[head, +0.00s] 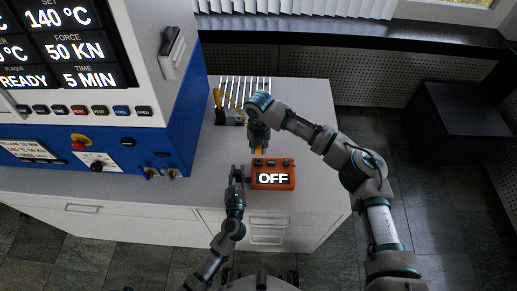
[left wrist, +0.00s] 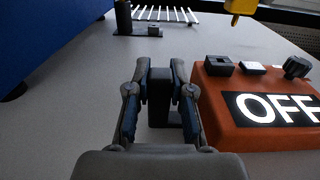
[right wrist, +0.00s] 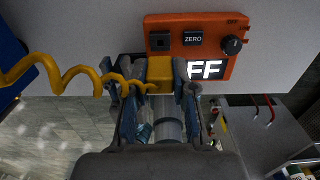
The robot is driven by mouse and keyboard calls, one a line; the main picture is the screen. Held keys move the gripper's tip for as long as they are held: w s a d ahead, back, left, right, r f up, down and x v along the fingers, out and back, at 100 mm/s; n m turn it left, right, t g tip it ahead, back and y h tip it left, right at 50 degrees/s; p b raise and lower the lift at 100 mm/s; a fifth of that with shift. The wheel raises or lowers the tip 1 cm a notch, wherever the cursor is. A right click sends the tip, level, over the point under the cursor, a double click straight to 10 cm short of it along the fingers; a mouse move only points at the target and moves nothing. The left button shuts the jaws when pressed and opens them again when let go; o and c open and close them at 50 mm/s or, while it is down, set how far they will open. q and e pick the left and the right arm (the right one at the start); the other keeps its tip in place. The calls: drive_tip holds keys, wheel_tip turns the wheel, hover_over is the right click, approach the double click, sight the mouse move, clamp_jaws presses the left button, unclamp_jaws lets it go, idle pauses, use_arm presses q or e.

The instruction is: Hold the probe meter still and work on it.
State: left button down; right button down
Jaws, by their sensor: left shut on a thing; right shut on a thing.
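The orange probe meter (head: 286,182) lies on the grey bench top, and its display reads OFF. A dark square socket (right wrist: 160,42), a ZERO button (right wrist: 192,40) and a black knob (right wrist: 232,45) sit on its top face, also seen in the left wrist view (left wrist: 225,110). My left gripper (left wrist: 160,95) is shut on a dark upright handle (left wrist: 160,103) at the meter's left side. My right gripper (right wrist: 158,85) is shut on a yellow plug (right wrist: 160,72) with a coiled yellow cable (right wrist: 60,80). In the left wrist view the plug (left wrist: 240,8) hangs above the bench, apart from the meter.
A blue and white press (head: 120,120) with a lit panel stands at the left. A white-slatted rack (head: 245,88) stands behind the meter. The bench top (head: 315,125) is clear to the meter's right. A dark box (head: 465,120) stands beyond.

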drive_tip(key=shift+r, duration=1.35)
use_arm(q)
drive_tip(key=c, duration=0.9)
unclamp_jaws()
drive_tip(key=shift+c, duration=0.2)
